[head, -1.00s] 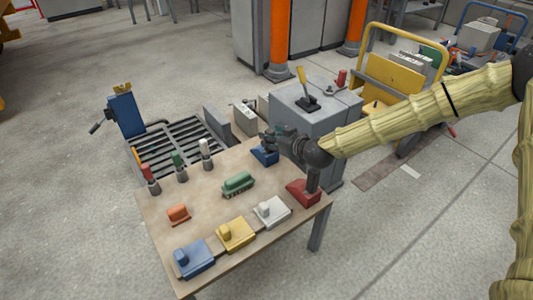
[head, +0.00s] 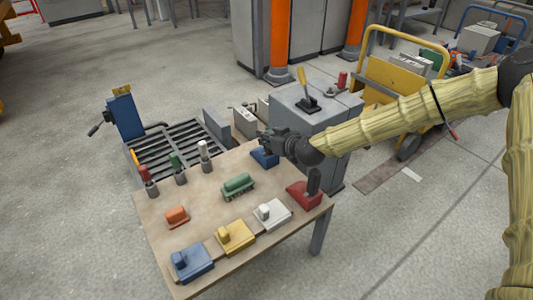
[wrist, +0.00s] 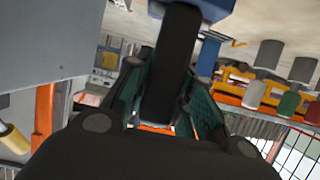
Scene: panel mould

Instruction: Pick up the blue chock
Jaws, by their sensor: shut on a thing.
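The blue chock (head: 265,158) is at the far right corner of the wooden table in the head view, and it appears to rest on the tabletop. My gripper (head: 268,140) is right above it, shut on its dark upright handle. In the wrist view the black handle (wrist: 176,70) stands between the two finger pads of my gripper (wrist: 165,110). A blue part of the chock (wrist: 207,8) shows at the top edge there. My gripper hides part of the chock in the head view.
A red chock (head: 305,193) with a dark handle stands at the table's right edge. White (head: 271,214), yellow (head: 236,237) and blue (head: 192,262) blocks line the front edge. A green piece (head: 238,186) lies mid-table. A grey cabinet (head: 315,130) stands close behind my gripper.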

